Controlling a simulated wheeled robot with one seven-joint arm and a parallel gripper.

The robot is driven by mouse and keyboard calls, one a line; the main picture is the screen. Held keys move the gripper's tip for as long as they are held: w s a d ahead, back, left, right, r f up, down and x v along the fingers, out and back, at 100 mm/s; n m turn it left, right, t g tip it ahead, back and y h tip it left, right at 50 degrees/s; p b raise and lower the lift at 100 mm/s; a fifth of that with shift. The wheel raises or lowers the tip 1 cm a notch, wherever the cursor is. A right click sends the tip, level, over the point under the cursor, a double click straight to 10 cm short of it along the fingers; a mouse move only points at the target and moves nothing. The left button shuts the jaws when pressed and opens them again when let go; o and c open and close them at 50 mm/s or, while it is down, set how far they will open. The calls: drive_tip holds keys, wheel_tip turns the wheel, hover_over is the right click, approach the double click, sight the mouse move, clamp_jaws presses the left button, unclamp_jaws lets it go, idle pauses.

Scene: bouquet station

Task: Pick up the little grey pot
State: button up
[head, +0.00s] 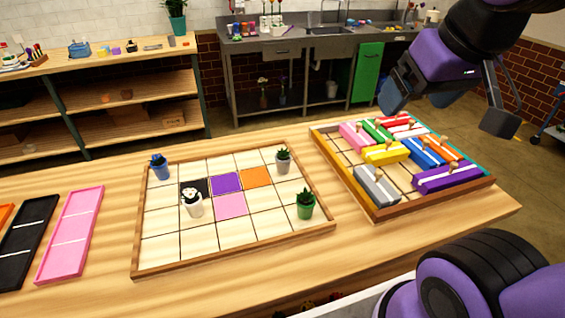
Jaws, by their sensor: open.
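The little grey pot (283,166) holds a small green plant and stands upright near the far right corner of a grid board (235,253). A green pot (305,212) with a spiky plant is nearer on the board's right side. A white pot (194,210) with a pale flower stands left of the middle, and a blue pot (161,172) is at the far left corner. My gripper (447,110) is open and empty, up at the right over the wooden tray, well apart from the grey pot. Nothing hides the grey pot.
A wooden tray (379,213) of coloured handled blocks lies right of the board. Black, purple, orange and pink squares fill some board cells. Pink (70,236) and black (24,240) trays lie at the left. Bare table separates the board from the wooden tray.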

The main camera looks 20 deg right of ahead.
drive_tip(key=w+a+f+m+y, duration=0.1)
drive_tip(key=w+a+f+m, duration=0.15)
drive_tip(key=w+m, duration=0.7)
drive_tip(key=m+g+y, duration=0.2)
drive_tip(key=m, duration=1.5)
hover_over(284, 150)
drive_tip(key=s+d, duration=0.2)
drive_tip(key=s, duration=0.1)
wheel_tip(284, 150, down, 26)
drive_tip(key=shift+m, duration=0.25)
drive_tip(key=shift+w+x, duration=0.25)
drive_tip(key=shift+x, duration=2.4)
drive_tip(key=shift+w+x, duration=0.2)
drive_tip(key=shift+x, duration=2.45)
drive_tip(key=shift+r, duration=0.1)
drive_tip(key=shift+c, duration=0.5)
drive_tip(key=shift+r, duration=0.1)
drive_tip(key=c, duration=1.2)
